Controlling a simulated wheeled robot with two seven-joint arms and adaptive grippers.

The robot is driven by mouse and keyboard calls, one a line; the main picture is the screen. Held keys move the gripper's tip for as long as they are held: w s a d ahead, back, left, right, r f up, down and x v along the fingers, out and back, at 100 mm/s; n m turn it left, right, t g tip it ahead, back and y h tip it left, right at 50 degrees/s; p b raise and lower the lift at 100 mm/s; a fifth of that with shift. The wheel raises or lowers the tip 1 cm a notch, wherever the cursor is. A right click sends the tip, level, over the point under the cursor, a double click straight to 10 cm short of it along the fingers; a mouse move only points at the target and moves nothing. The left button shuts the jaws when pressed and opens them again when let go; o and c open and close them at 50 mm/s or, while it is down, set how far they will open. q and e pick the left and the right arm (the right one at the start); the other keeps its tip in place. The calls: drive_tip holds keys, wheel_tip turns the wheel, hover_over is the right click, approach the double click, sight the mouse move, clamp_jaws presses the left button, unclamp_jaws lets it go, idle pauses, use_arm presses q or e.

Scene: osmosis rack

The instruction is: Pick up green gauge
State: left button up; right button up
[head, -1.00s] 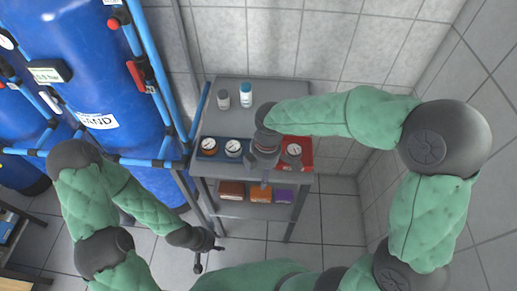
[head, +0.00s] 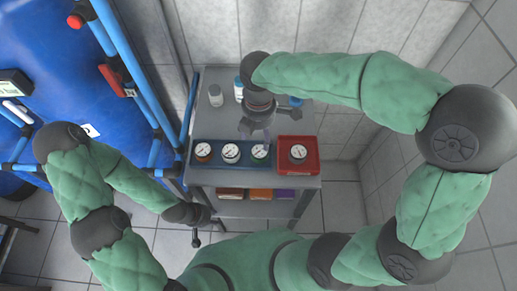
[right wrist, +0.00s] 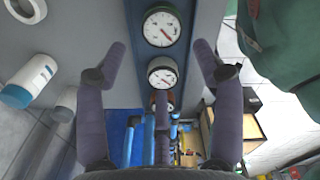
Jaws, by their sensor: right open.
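The green gauge (head: 260,152) has a white dial and a green rim. It lies at the right end of the blue tray (head: 214,164) on the grey cart. My right gripper (head: 257,133) is open above it, pointing down, with nothing between its fingers. In the right wrist view the open fingers (right wrist: 159,48) frame a column of gauges; the top one seems to be the green gauge (right wrist: 161,27), though its rim colour is unclear there. My left gripper (head: 196,222) hangs low left of the cart, away from the gauges; its finger opening is unclear.
A white gauge (head: 230,152) and an orange-brown gauge (head: 203,151) share the blue tray. A red tray (head: 311,165) with another gauge (head: 298,153) lies to the right. Bottles (head: 215,95) stand behind. Coloured boxes sit on the lower shelf; blue tank and pipes (head: 125,75) stand left.

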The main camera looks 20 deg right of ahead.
sight(260, 150)
wheel_tip(260, 150, down, 5)
drive_tip(key=shift+b, duration=0.9)
drive_tip(key=f+b, duration=0.1)
drive_tip(key=f, duration=0.1)
drive_tip(key=f+b, duration=0.2)
drive_tip(key=f, duration=0.1)
drive_tip(key=shift+s+d, duration=0.15)
drive_tip(key=shift+d, duration=0.05)
drive_tip(key=c, duration=0.8)
